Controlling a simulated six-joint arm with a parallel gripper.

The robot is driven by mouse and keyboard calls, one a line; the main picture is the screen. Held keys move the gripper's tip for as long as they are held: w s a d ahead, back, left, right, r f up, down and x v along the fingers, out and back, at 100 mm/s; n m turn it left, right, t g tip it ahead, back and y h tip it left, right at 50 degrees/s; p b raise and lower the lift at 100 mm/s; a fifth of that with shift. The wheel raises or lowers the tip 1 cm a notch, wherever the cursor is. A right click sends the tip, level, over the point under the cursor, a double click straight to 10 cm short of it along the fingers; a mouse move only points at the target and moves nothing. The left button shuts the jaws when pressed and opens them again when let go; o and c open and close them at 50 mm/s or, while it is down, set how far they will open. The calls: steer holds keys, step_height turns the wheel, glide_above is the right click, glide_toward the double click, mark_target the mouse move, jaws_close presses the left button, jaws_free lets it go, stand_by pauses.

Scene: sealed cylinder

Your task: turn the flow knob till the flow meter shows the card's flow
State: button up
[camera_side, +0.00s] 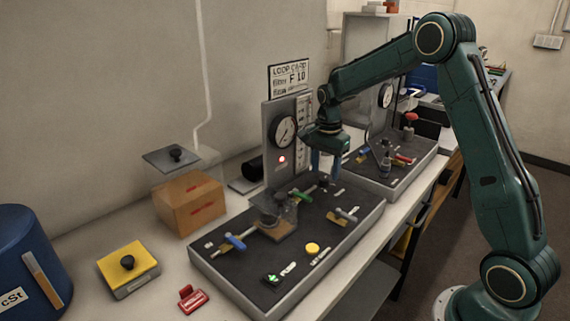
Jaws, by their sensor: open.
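My gripper (327,176) points down just right of the panel, above the back of the dark rig deck (225,262). Its jaws are open. I cannot make out the flow knob; the gripper may hide it.
The deck holds a blue-handled valve (235,241), a green-handled valve (302,194), a grey-handled valve (346,214), a yellow button (312,247) and a green button (273,280). A second rig (408,165) stands behind. A cardboard box (190,203) and yellow block (128,270) lie left.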

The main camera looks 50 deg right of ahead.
mark_target(324, 181)
steer(key=shift+f, duration=1.25)
steer(key=c, duration=1)
steer(key=shift+o, duration=0.2)
